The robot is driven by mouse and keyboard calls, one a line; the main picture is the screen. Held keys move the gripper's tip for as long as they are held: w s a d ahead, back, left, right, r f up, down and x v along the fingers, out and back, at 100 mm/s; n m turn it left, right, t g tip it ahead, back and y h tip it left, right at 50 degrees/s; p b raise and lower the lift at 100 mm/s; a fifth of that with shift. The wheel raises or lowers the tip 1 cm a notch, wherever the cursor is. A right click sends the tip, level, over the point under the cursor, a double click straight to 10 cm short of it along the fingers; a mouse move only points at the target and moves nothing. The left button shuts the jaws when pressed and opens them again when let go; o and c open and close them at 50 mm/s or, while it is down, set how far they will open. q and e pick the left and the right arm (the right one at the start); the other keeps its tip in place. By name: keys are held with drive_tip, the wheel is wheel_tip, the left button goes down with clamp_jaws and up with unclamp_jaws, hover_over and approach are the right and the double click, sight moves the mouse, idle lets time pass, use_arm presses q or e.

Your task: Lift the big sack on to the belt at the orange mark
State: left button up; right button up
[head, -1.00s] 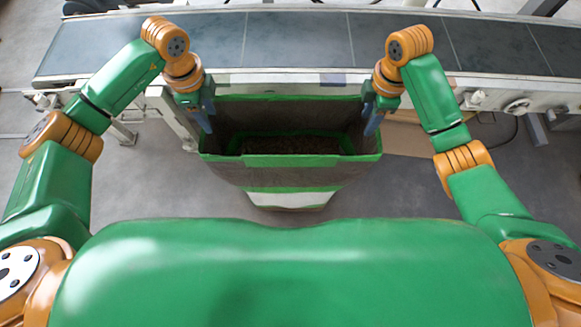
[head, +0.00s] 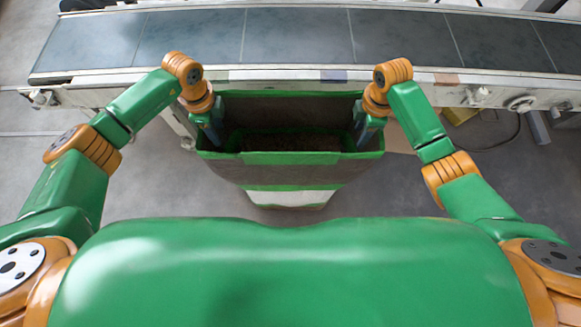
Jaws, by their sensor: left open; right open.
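The big sack (head: 290,172) stands open-topped in front of the belt (head: 297,36). It is grey-brown with green bands and a pale lower part, and dark contents show inside. My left gripper (head: 211,138) is open at the left side of the sack's mouth, pointing down. My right gripper (head: 367,136) is open at the right side of the mouth, also pointing down. Whether the fingers touch the sack's walls is hard to tell. A dull orange-brown patch (head: 447,78) shows on the belt's near rail, to the right of the sack.
The belt runs across behind the sack, its visible surface empty. A blue-grey patch (head: 334,75) is on its near rail behind the sack. A handwheel (head: 520,103) and a belt leg (head: 538,128) stand at right.

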use_arm(q)
drive_tip(key=shift+f, duration=0.15)
use_arm(e)
drive_tip(key=shift+f, duration=0.15)
use_arm(q)
clamp_jaws()
use_arm(e)
clamp_jaws()
idle(1.0)
